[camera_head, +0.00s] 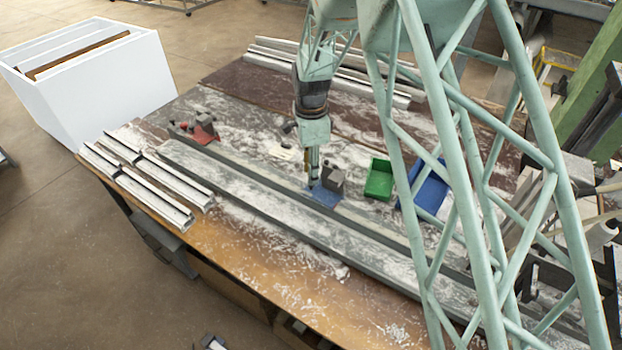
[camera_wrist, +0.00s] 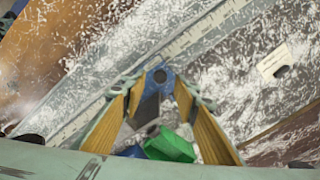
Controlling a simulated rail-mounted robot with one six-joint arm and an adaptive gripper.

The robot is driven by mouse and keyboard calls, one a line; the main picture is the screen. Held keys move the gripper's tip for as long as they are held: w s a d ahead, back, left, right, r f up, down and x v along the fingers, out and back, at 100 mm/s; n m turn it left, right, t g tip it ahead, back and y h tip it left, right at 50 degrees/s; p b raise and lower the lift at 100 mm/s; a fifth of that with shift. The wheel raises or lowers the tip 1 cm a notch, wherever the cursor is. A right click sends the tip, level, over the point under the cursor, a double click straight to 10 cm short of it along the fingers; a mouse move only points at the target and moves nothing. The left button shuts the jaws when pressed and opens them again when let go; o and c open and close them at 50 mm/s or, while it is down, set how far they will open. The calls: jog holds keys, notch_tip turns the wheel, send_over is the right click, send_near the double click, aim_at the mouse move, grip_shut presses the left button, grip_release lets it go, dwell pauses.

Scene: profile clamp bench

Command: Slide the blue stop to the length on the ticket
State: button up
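The blue stop (camera_head: 325,194) sits on the long grey rail near the middle of the bench, with a dark grey block (camera_head: 332,178) beside it. My gripper (camera_head: 313,182) points down right over the stop. A ruler scale (camera_wrist: 195,35) runs along the rail. The pale ticket (camera_head: 283,153) lies behind the rail; it also shows in the wrist view (camera_wrist: 274,60), its writing unreadable.
A red clamp (camera_head: 203,130) stands at the rail's left part. Green (camera_head: 379,180) and blue (camera_head: 424,190) bins stand right of the stop. Pale profiles lie at front left (camera_head: 150,185) and at the back (camera_head: 345,72). White shavings cover much of the bench.

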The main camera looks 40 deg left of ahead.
aim_at(324, 196)
jog(key=shift+f, duration=1.85)
grip_shut()
